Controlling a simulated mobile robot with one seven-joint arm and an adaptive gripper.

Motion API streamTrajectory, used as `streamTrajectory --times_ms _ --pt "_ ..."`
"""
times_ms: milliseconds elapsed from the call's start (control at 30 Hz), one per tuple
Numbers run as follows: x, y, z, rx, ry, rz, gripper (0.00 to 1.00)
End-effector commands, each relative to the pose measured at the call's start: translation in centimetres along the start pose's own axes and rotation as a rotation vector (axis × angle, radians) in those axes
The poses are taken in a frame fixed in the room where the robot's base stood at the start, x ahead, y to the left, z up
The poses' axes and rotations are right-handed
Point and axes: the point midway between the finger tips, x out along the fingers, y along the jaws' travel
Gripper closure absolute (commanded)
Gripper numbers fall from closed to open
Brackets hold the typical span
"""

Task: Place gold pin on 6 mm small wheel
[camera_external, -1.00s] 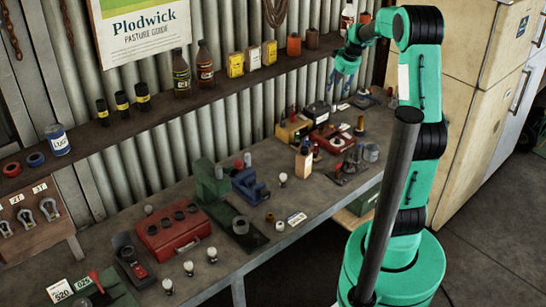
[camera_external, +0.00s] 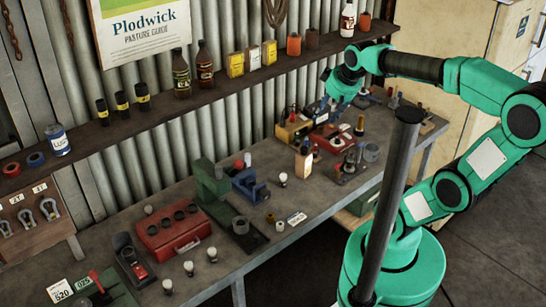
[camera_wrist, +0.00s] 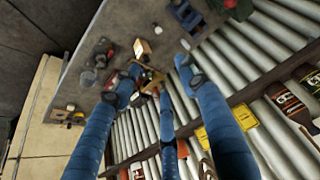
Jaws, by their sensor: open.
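My gripper (camera_external: 324,104) is at the far end of the bench, in front of the shelf and above the cluster of trays. In the wrist view its blue fingers (camera_wrist: 157,80) are spread apart with nothing held between them. A small gold upright piece (camera_external: 360,125) stands on the bench to the right of and below the gripper; it may be the gold pin, but it is too small to be sure. I cannot tell which small part is the 6 mm small wheel.
A red tray (camera_external: 325,142) and a yellow box (camera_external: 292,132) sit below the gripper. The shelf (camera_external: 215,100) holds several bottles and tins behind the bench. A dark post (camera_external: 390,205) crosses the external view.

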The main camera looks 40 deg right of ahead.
Motion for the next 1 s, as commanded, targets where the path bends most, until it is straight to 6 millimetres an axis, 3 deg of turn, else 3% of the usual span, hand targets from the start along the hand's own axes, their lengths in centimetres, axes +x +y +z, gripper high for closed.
streamTrajectory --times_ms 100,300,467,800,1000 --pt "-1.2 -1.7 3.3 -0.033 0.011 -0.015 0.57" --pt "-2.0 -3.0 6.8 -0.062 0.018 -0.028 0.57" --pt "-2.1 -3.3 7.8 -0.068 0.019 -0.031 0.57" --pt "-2.1 -3.3 7.8 -0.068 0.019 -0.031 0.57" --pt "-0.9 -3.3 8.4 -0.068 0.019 -0.031 0.57"
